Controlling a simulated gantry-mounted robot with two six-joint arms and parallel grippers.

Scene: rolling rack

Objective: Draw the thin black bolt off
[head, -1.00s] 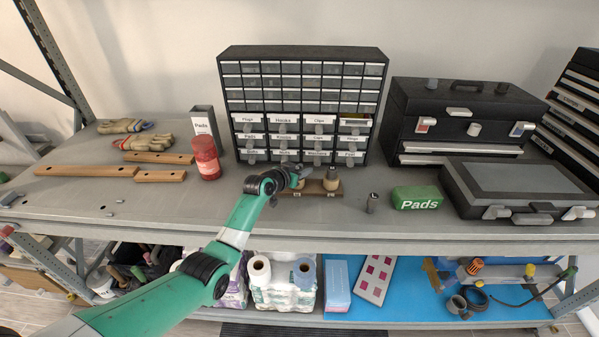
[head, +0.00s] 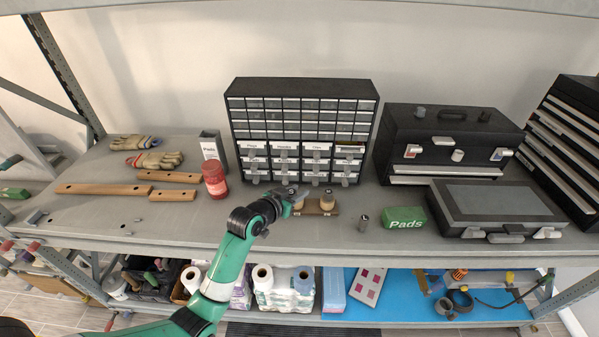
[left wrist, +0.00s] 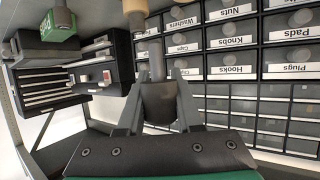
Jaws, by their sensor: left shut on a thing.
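My left gripper (head: 292,199) is at the left end of a small brown stand (head: 322,211). In the left wrist view its fingers (left wrist: 157,100) are shut on a dark piece with a thin grey shaft (left wrist: 156,62), which looks like the thin black bolt. The shaft points toward the top of the picture, near tan parts; whether it still sits in one I cannot tell. A tan round piece (head: 327,201) stands on the stand's right side and shows in the left wrist view (left wrist: 136,12). My right gripper is not in view.
A drawer cabinet (head: 303,110) stands close behind the stand. A red jar (head: 215,180) is to the left. A small dark upright piece (head: 363,222), a green Pads box (head: 405,218) and a flat black case (head: 495,205) are to the right. The shelf's front strip is mostly clear.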

